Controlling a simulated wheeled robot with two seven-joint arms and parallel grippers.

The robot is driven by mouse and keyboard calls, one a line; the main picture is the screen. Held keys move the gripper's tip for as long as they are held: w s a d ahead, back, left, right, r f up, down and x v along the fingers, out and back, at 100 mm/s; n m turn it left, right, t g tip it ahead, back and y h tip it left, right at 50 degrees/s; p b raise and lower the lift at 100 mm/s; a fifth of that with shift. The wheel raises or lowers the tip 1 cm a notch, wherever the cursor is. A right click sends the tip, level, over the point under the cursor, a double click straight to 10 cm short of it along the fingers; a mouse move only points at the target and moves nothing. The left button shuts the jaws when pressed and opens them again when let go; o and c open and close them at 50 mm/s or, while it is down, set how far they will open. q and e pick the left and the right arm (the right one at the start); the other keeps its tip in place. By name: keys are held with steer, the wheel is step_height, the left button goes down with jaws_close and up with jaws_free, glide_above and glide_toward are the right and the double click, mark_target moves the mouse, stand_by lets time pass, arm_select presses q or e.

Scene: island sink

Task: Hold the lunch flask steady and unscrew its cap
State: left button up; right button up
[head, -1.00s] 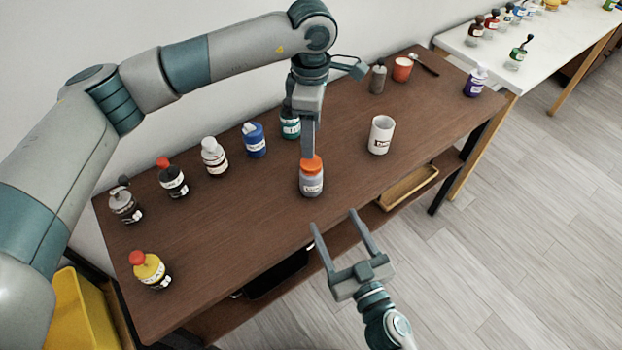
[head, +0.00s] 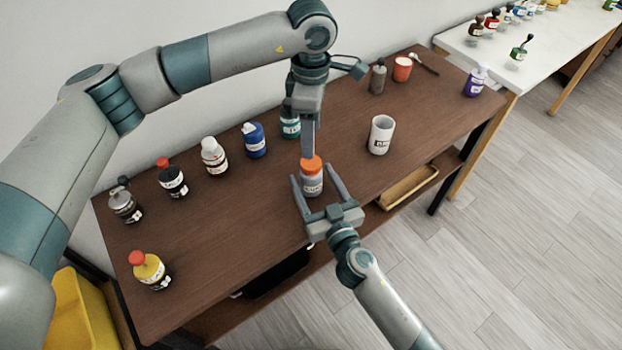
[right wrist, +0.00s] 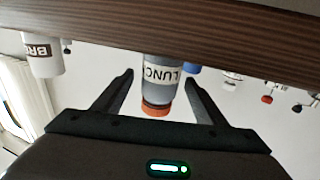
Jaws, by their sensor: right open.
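The lunch flask (head: 312,186), grey with a white label and an orange cap (head: 311,164), stands upright near the table's front edge. My right gripper (head: 313,174) is open, its fingers on either side of the flask body. In the right wrist view, which is upside down, the flask (right wrist: 161,80) and its orange cap (right wrist: 156,109) show between the spread fingers, with gaps on both sides. My left gripper (head: 308,153) points straight down at the cap. Its fingers are seen edge-on, so their opening and any contact with the cap are unclear.
A white labelled cup (head: 380,136) stands to the right of the flask. Several bottles line the table's back, including a blue one (head: 254,140). A yellow bottle (head: 150,270) is at the front left. The wooden table (head: 235,220) is clear left of the flask.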

steer(key=shift+w+a, duration=0.25)
steer(key=shift+w, duration=0.45)
jaws_close()
arm_select(q)
steer(key=shift+m, duration=0.3)
steer(key=m, duration=2.2)
